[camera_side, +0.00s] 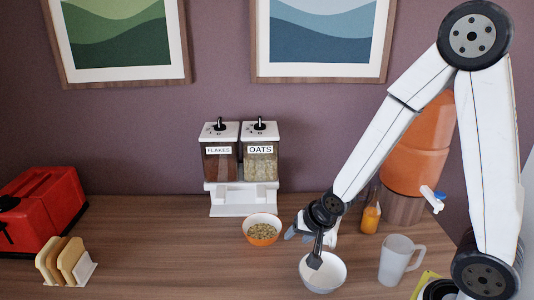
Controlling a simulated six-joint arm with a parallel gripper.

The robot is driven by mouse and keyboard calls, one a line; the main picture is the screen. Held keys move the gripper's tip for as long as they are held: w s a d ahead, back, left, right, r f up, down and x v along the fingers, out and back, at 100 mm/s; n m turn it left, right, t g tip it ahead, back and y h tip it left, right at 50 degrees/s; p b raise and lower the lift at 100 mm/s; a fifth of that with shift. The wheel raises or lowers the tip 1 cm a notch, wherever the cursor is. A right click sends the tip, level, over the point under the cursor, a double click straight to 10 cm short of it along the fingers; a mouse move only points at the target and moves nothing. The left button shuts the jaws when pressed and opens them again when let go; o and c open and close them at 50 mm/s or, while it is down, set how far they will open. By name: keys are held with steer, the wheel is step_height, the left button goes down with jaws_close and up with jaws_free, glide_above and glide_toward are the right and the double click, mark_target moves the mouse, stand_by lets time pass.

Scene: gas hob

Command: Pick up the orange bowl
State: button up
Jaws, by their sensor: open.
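The orange bowl (262,241) stands upright on the wooden counter, below the cereal dispenser. It has an orange outside, a pale inside and holds tan flakes or oats. My gripper (304,249) is open, just right of the orange bowl and apart from it. One dark finger reaches down over a white bowl (333,275); whether it touches that bowl is unclear. The area around my gripper is small and partly hidden by the wrist.
A two-part dispenser (229,199) labelled FLAKES and OATS stands behind the bowl. A frosted jug (394,262), a small orange bottle (370,219) and a large orange dispenser (415,150) are at right. A toast rack (72,262) and red toaster (40,205) stand left; counter between is clear.

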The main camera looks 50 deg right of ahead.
steer(key=w+f+m+t, duration=0.1)
steer(key=w+m, duration=0.1)
steer(key=m, duration=0.3)
steer(key=w+f+m+t, duration=0.1)
steer(key=f+m+t, duration=0.1)
steer(key=m, duration=0.3)
steer(key=w+f+m+t+y, duration=0.1)
steer(key=w+m+t, duration=0.1)
steer(key=m, duration=0.3)
steer(key=shift+w+a+f+m, duration=0.2)
steer(key=shift+w+f+m, duration=0.1)
steer(key=shift+w+f, duration=0.05)
steer(key=m+t, duration=0.1)
steer(key=m, duration=0.2)
steer(key=shift+w+a+f+t, duration=0.1)
steer(key=shift+a+f+t, duration=0.05)
steer(key=shift+f+t, duration=0.2)
steer(key=m+t, duration=0.1)
steer(key=m, duration=0.2)
steer(key=shift+y, duration=0.3)
steer(key=shift+a+f, duration=0.1)
steer(key=shift+x, duration=1.3)
steer(key=shift+w, duration=0.1)
